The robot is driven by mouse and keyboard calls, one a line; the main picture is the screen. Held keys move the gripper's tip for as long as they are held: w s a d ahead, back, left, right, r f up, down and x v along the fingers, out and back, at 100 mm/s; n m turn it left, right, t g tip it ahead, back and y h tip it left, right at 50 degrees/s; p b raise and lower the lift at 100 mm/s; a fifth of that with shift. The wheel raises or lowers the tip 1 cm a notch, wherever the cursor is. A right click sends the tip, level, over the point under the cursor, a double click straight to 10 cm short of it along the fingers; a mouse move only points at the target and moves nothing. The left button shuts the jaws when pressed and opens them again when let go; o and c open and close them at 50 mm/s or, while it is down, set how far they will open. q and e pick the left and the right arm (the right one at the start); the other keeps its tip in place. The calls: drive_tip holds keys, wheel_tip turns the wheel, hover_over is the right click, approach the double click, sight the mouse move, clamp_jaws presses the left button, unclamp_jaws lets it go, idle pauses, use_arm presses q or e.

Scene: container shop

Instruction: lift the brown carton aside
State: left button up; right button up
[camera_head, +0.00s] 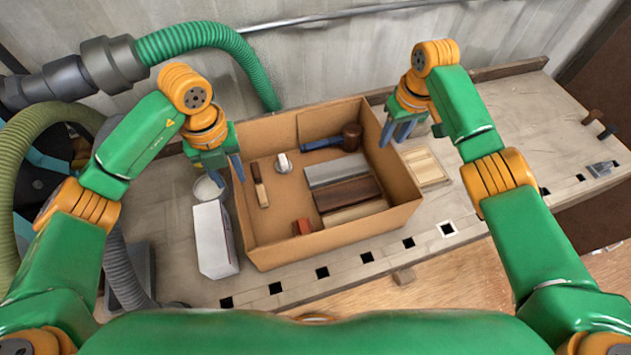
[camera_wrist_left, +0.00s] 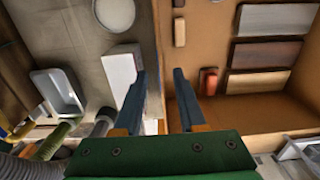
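The open brown carton (camera_head: 335,242) stands on the workbench in the head view, holding several tools and blocks. Its left wall (camera_wrist_left: 160,50) shows in the left wrist view. My left gripper (camera_head: 227,172) is at the top of that wall, with its fingers apart on either side and gaps showing between fingers and wall. It also shows in the left wrist view (camera_wrist_left: 158,88). My right gripper (camera_head: 398,130) is at the carton's right wall, fingers apart, seemingly one on each side of the rim. Whether its fingers touch the wall is hard to tell.
A white box (camera_head: 211,238) and a round pale container (camera_head: 207,189) stand close left of the carton. A wooden-framed panel (camera_head: 425,167) lies to its right. The workbench (camera_head: 510,130) is mostly clear further right. Green hoses (camera_head: 215,45) run at the left.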

sight(238, 191)
use_arm(q)
drive_tip(key=f, duration=0.5)
drive_tip(key=shift+w+f, duration=0.2)
drive_tip(key=shift+f, duration=0.05)
drive_tip(key=shift+s+f, duration=0.1)
drive_tip(key=shift+f, duration=0.7)
use_arm(e)
drive_tip(key=shift+w+a+f, duration=0.1)
drive_tip(key=shift+w+f, duration=0.05)
drive_tip(key=shift+f, duration=1)
drive_tip(key=shift+w+a+f, duration=0.1)
drive_tip(key=shift+w+f, duration=0.1)
drive_tip(key=shift+f, duration=1)
drive_tip(key=shift+w+f, duration=0.15)
drive_tip(key=shift+f, duration=1)
use_arm(q)
clamp_jaws()
use_arm(e)
clamp_jaws()
use_arm(q)
drive_tip(key=shift+r, duration=0.1)
use_arm(e)
drive_tip(key=shift+w+r, duration=0.1)
